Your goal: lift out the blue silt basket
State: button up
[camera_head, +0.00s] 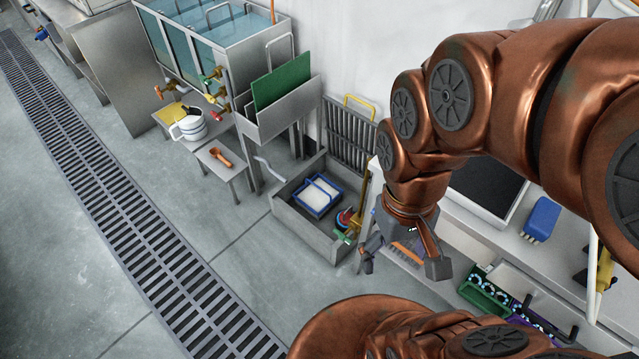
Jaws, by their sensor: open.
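The blue silt basket (318,196) sits inside a grey open-topped metal pit box (291,217) on the floor, in the middle of the head view. It has a blue rim, a blue bar handle across the top and a pale inside. My gripper (405,270) is open and empty, pointing down, to the right of the box and apart from the basket. Its fingers hang in front of the bench at the right. Nothing covers the basket's top.
Valves with red and green handles (348,226) stand at the box's right end. A slotted grate (349,137) leans upright behind it. A low stand with a white jug (189,126) is at left. A blue block (541,219) lies on the right bench. Floor in front of the box is clear.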

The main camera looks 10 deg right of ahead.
aim_at(318, 198)
jog(key=k, duration=0.3)
jog(key=u, duration=0.95)
jog(key=i, duration=1.3)
jog(key=z, duration=0.4)
